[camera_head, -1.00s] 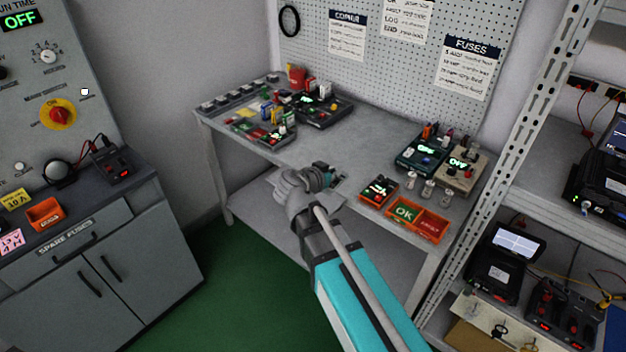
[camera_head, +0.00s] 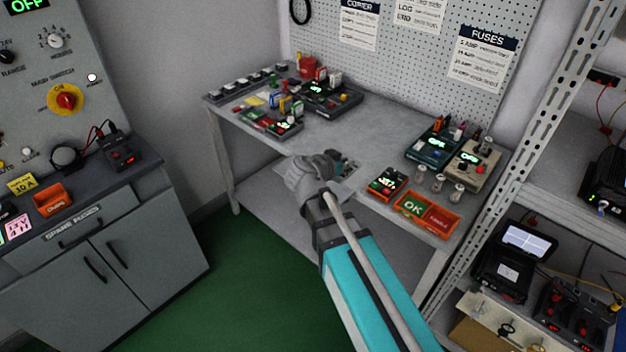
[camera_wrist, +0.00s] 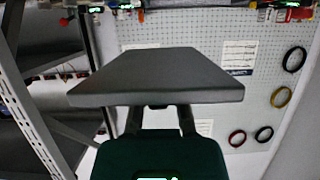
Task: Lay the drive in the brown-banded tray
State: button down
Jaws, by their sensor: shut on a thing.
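My gripper (camera_head: 343,166) is out over the front part of the grey workbench, seen from behind. In the wrist view it is shut on a flat grey slab (camera_wrist: 158,75), which looks like the drive. The slab lies across the fingers (camera_wrist: 160,120). In the head view my gripper and wrist hide most of it. I cannot make out a brown-banded tray in either view.
The workbench (camera_head: 385,145) has bare room behind my gripper. An orange two-part tray (camera_head: 455,232) with OK and red sections stands at its right front. Instruments (camera_head: 432,148) stand behind it, and several boxes crowd the left. A metal rack (camera_head: 490,215) borders the right.

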jog(key=shift+d+f, duration=0.25)
jog(key=shift+d, duration=0.1)
jog(key=w+a+f+b, duration=0.8)
jog(key=w+f+b, duration=0.1)
jog(key=w, duration=0.1)
jog(key=shift+a, duration=0.4)
dwell(0.4)
jog(key=shift+w+a+f+b, duration=0.3)
jog(key=shift+w+f+b, duration=0.1)
jog(key=shift+f+b, duration=1.6)
jog(key=shift+b, duration=0.05)
